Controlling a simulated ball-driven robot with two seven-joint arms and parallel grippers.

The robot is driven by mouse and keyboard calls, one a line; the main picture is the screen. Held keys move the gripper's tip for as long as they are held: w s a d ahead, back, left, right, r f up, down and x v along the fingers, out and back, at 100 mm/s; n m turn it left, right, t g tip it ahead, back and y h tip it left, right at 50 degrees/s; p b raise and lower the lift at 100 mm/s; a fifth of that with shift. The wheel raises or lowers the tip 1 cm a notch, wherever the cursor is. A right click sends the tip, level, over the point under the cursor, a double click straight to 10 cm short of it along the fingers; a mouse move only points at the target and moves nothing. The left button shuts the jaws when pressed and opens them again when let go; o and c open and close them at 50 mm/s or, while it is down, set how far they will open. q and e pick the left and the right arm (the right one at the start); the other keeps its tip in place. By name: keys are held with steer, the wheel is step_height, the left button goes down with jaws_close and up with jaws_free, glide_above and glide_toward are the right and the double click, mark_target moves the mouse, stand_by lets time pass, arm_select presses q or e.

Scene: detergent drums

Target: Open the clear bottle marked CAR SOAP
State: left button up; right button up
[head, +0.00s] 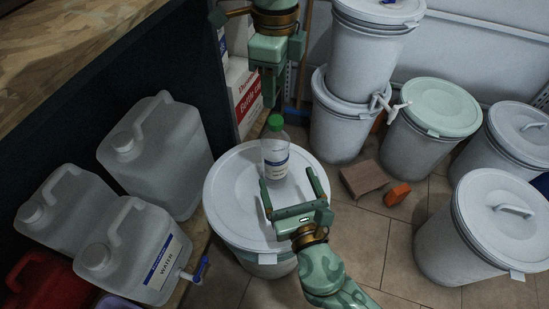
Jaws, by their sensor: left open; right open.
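A clear bottle (275,157) with a green cap (275,122) stands upright on the white lid of a drum (229,193). Its white label has a blue band; the words are too small to read. The cap is on the bottle. My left gripper (272,101) is above the cap, pointing down, open; a small gap seems to lie between them, though I cannot tell exactly. My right gripper (288,178) is open on the near side of the bottle, its two fingers reaching toward the bottle's lower part. I cannot tell whether they touch it.
Clear jugs stand at the left, one marked WATER (158,262) with a blue tap (201,269). Several white drums stand at the right, two stacked (362,50). A brown block (363,179) and an orange object (397,194) lie on the tiled floor. A wooden shelf (60,40) is upper left.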

mark_target(273, 142)
steer(key=x, duration=1.2)
steer(key=shift+w+f, duration=0.1)
steer(key=shift+w, duration=0.1)
